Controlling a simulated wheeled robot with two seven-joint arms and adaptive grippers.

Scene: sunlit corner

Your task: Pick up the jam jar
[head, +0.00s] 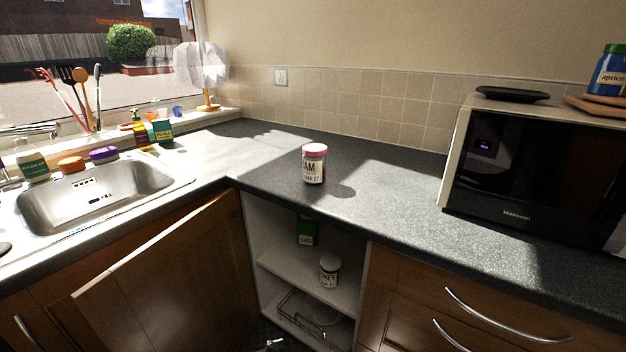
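The jam jar (313,165) stands upright on the dark worktop, near the inner corner of the counter and close to its front edge. It has a pink lid and a pale label with dark letters, partly reading "AM". Its shadow falls on the worktop to its right. Nothing touches it. Neither of my grippers can be made out in the head view. A small pale and dark piece shows at the bottom edge, too little to identify.
A microwave (535,170) stands on the right. The sink (95,195) is on the left. Below the jar, an open cupboard door (170,275) swings out; the shelf holds a white-lidded jar (329,271) and a green packet (306,231). The worktop around the jam jar is clear.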

